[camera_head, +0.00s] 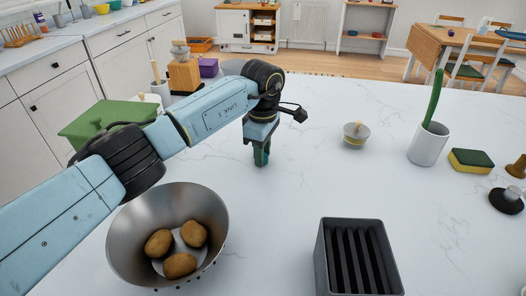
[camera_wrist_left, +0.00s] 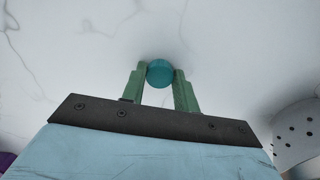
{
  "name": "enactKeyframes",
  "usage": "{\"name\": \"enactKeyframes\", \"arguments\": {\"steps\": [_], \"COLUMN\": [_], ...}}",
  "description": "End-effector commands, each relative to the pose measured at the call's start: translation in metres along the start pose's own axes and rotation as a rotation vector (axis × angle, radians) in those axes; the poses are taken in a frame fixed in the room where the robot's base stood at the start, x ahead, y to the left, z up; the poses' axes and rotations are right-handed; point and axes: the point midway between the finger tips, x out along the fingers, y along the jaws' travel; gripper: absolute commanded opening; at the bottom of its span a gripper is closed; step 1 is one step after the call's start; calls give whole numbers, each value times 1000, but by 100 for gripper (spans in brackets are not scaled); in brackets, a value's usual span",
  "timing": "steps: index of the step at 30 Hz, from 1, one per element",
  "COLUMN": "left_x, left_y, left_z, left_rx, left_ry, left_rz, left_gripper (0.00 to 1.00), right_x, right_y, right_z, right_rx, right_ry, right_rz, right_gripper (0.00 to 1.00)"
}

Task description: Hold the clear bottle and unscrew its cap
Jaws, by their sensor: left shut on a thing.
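My left gripper (camera_head: 261,158) points down near the middle of the white counter. Its green fingers are shut on a teal round piece (camera_wrist_left: 160,73), which looks like a cap seen from above in the left wrist view. The fingers touch it on both sides. I cannot make out a clear bottle in either view, and I cannot tell whether anything is below the teal piece. My right gripper is not in view.
A metal colander (camera_head: 126,232) with potatoes stands at the front left, and a dark slotted rack (camera_head: 326,262) at the front. The counter between is clear.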

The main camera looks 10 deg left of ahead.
Motion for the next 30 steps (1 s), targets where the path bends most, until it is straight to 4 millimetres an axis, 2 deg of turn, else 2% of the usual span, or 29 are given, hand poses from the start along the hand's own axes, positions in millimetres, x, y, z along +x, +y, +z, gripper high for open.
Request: {"name": "enactKeyframes", "arguments": {"steps": [10,11,15,25,30], "left_x": [4,3,2,-1,-23], "left_y": [0,0,0,0,1], "left_z": [0,0,0,0,0], "left_rx": [0,0,0,0,1], "left_ry": [0,0,0,-1,0], "left_rz": [2,2,2,2,6], "left_gripper": [3,34,52,52,52], "right_x": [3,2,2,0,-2], "right_y": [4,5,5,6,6], "right_z": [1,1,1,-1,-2], "right_rx": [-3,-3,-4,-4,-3], "right_ry": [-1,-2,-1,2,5], "right_rz": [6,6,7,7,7], "right_gripper": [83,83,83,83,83]}}
